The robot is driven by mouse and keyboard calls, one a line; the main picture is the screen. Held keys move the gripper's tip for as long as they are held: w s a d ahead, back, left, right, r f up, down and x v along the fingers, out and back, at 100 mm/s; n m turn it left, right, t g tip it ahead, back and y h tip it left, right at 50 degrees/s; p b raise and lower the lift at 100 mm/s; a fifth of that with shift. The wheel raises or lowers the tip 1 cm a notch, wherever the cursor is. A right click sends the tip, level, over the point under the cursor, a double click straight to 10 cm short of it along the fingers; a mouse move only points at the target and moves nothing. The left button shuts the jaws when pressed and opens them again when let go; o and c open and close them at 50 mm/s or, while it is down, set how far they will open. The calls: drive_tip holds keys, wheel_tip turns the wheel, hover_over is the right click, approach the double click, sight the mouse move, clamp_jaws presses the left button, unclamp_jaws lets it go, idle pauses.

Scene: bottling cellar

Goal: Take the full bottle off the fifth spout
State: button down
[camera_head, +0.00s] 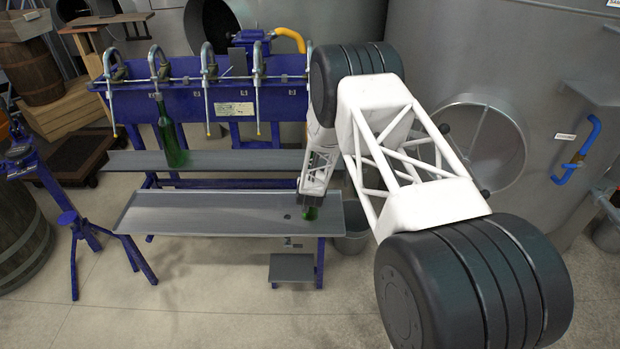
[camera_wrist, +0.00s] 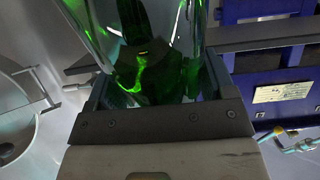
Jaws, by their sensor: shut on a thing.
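My gripper (camera_head: 311,204) reaches down in front of the right end of the filling bench and is shut on a green glass bottle (camera_head: 310,214). In the head view only a small green part of it shows below the jaws, over the lower tray's right end; the arm hides the rest. In the wrist view the bottle (camera_wrist: 150,75) fills the space between the jaws, its glass clear and green. The fifth spout (camera_head: 308,58) is at the rail's right end, partly behind my arm. I cannot tell whether the bottle touches the tray.
Another green bottle (camera_head: 172,140) hangs or stands below the second spout, slightly tilted. The lower tray (camera_head: 210,215) is otherwise bare, and the upper shelf (camera_head: 240,160) is mostly clear. A grey bucket (camera_head: 352,238) stands right of the bench. A large steel tank (camera_head: 510,60) rises at right.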

drive_tip(key=shift+s+f, duration=0.3)
drive_tip(key=shift+f, duration=0.3)
drive_tip(key=shift+s+f, duration=0.25)
drive_tip(key=shift+f, duration=0.35)
drive_tip(key=shift+s+f, duration=0.3)
drive_tip(key=shift+f, duration=0.3)
drive_tip(key=shift+s, duration=1.2)
drive_tip(key=shift+r+v, duration=0.25)
drive_tip(key=shift+v, duration=2.1)
drive_tip(key=shift+s+f, duration=0.1)
drive_tip(key=shift+f, duration=0.05)
drive_tip(key=s+r+t, duration=0.5)
drive_tip(key=s+r, duration=0.2)
drive_tip(key=r, duration=0.4)
drive_tip(key=shift+r, duration=0.4)
drive_tip(key=shift+s+a+f, duration=0.1)
drive_tip(key=shift+s, duration=0.05)
